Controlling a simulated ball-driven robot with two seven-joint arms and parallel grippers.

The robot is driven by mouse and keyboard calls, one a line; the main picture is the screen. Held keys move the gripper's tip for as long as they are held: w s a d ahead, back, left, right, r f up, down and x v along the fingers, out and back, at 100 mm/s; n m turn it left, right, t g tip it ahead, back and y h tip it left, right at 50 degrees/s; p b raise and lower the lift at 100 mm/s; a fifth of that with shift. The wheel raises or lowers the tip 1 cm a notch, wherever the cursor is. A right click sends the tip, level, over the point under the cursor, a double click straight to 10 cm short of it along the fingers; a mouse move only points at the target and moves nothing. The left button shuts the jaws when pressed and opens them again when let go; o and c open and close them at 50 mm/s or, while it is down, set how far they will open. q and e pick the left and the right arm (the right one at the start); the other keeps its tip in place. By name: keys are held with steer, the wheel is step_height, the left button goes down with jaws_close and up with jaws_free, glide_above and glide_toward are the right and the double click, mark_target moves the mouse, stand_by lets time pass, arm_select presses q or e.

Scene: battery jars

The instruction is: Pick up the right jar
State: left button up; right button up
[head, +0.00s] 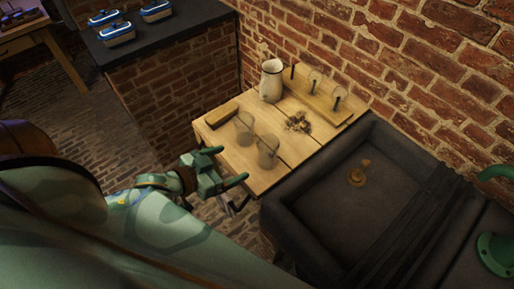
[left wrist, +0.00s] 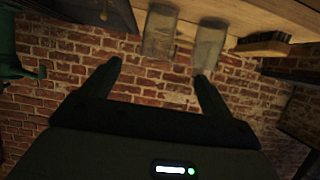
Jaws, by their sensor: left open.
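Two clear glass jars stand on the wooden worktop (head: 241,170). The right jar (head: 268,152) is nearer the sink, and the left jar (head: 244,128) is beside the brush. In the left wrist view, which looks upside down, the right jar (left wrist: 160,30) is on the left and the other jar (left wrist: 209,43) is to its right. My left gripper (head: 228,166) is open and empty at the worktop's left front edge, apart from the right jar. In the wrist view its fingers (left wrist: 157,72) point towards the right jar. My right gripper is not in view.
A brush (head: 221,115), a white jug (head: 271,81), a small brown heap (head: 298,123) and a wooden rack (head: 322,98) are on the worktop. A dark sink (head: 325,205) adjoins on the right. Brick walls stand behind. Blue-and-white boxes (head: 118,34) sit on a dark counter.

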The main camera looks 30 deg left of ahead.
mark_target(259, 150)
arm_select(q)
steer(key=x, duration=0.3)
steer(key=b+x, duration=0.1)
steer(key=x, duration=0.2)
steer(key=r+b+x, duration=0.1)
steer(key=x, duration=0.3)
steer(key=shift+w+d+r, duration=0.1)
steer(key=shift+w+d, duration=0.15)
steer(key=shift+w, duration=0.05)
steer(key=shift+w+d, duration=0.2)
steer(key=shift+w, duration=0.2)
steer(key=x, duration=0.2)
steer(key=b+x, duration=0.1)
steer(key=x, duration=0.2)
steer(key=shift+w+r+b, duration=0.1)
steer(key=shift+r+b, duration=0.1)
steer(key=shift+b, duration=0.1)
steer(key=shift+c, duration=0.4)
steer(key=c, duration=1.1)
steer(key=shift+r, duration=0.15)
